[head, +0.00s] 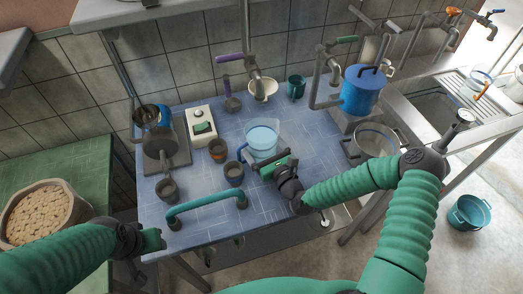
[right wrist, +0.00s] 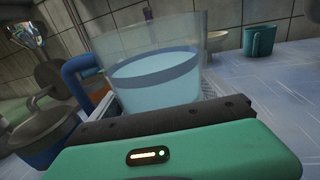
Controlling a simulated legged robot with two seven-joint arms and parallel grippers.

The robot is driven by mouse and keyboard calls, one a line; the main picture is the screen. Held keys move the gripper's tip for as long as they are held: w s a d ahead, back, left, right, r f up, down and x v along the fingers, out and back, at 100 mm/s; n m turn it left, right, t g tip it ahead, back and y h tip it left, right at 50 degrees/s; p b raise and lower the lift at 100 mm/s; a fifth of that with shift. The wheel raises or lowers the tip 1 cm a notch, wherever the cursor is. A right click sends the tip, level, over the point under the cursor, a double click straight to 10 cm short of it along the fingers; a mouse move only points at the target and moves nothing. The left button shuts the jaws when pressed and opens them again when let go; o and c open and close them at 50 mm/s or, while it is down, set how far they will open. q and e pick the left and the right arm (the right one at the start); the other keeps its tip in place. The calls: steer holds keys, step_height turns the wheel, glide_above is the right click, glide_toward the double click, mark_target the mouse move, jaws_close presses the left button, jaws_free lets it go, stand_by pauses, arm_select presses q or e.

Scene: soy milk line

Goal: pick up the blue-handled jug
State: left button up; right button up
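The jug (head: 262,142) is clear, holds pale liquid and has a blue handle (head: 243,152) on its left. It stands upright on the blue tiled table. My right gripper (head: 270,168) is at the jug's near side. In the right wrist view the jug (right wrist: 155,65) rises right behind the gripper's dark finger bar (right wrist: 165,120), which hides its base. The blue handle (right wrist: 78,72) is left of the jug, its lower end partly hidden; I see no finger around it. Whether the fingers are apart is unclear. My left gripper (head: 153,240) is away at the table's front left corner.
Small dark cups (head: 233,171) and a brown cup (head: 217,150) stand left of the jug. A teal bar handle (head: 205,203) runs along the table front. A white switch box (head: 200,125), a teal mug (head: 296,86) and a blue pot (head: 361,90) stand farther back.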

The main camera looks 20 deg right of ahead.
mark_target(259, 121)
steer(key=c, duration=1.4)
steer(key=shift+r, duration=0.2)
arm_select(q)
steer(key=shift+r+p, duration=0.75)
steer(key=shift+p, duration=0.05)
arm_select(e)
step_height(259, 121, up, 10)
steer(key=shift+w+f, duration=0.1)
steer(key=shift+f, duration=0.05)
